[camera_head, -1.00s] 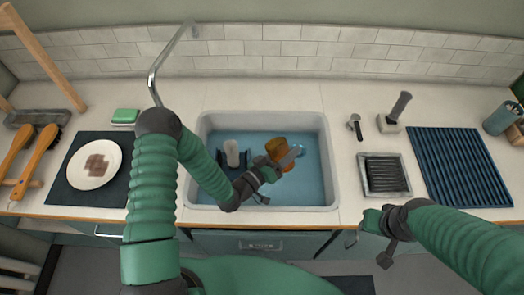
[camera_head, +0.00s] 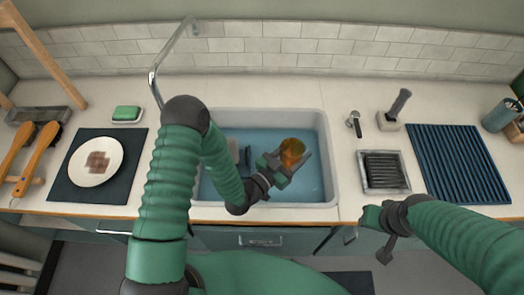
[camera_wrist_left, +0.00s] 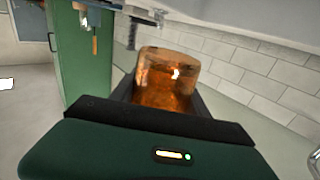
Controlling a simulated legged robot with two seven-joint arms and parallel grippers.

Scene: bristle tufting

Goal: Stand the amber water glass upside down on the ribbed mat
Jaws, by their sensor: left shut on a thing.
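The amber water glass (camera_head: 293,150) is in my left gripper (camera_head: 287,163), above the blue water of the sink. The fingers close on its sides. The glass also shows between the fingers in the left wrist view (camera_wrist_left: 168,75), tilted there; I cannot tell for sure which end is the rim. The dark blue ribbed mat (camera_head: 458,165) lies bare on the counter at the right. My right gripper (camera_head: 374,218) is low at the counter's front edge, left of and in front of the mat; its jaws are too small to read.
The white sink (camera_head: 327,160) has a raised rim; a pale object (camera_head: 233,150) stands in its left part. A ribbed metal tray (camera_head: 384,172) lies between sink and mat. A brush (camera_head: 394,112) stands behind it. A faucet (camera_head: 154,85) rises behind the sink.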

